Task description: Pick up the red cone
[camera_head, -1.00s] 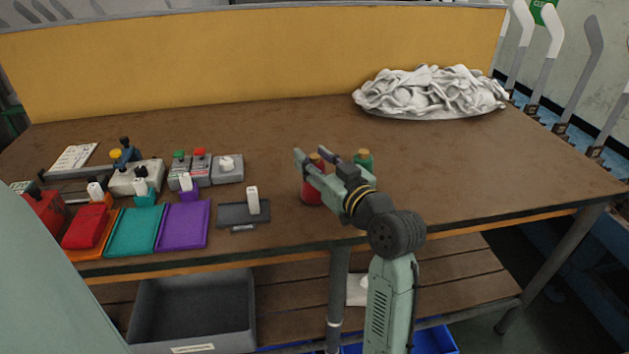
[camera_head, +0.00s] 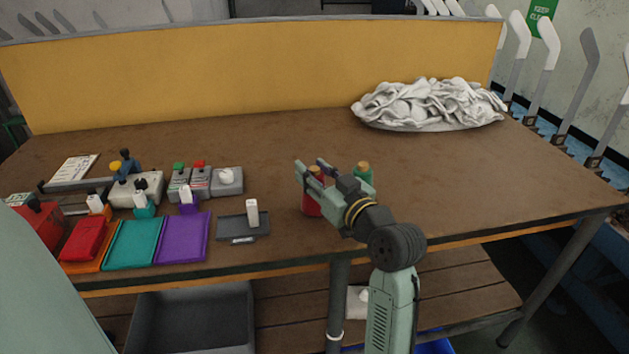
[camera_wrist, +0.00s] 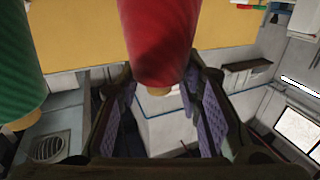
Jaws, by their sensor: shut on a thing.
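The red cone (camera_head: 313,206) is at the front middle of the table, partly hidden behind my gripper (camera_head: 310,167). In the wrist view the red cone (camera_wrist: 158,35) reaches in from the top, and its tan tip lies between the purple finger pads. My gripper is shut on the red cone near its tip. The cone looks upright. I cannot tell whether its base touches the table.
A green cone (camera_head: 363,171) stands just right of my gripper; it shows at the left in the wrist view (camera_wrist: 17,65). A pile of white socks (camera_head: 430,104) lies at the back right. Coloured trays and small devices fill the left. The table's right middle is clear.

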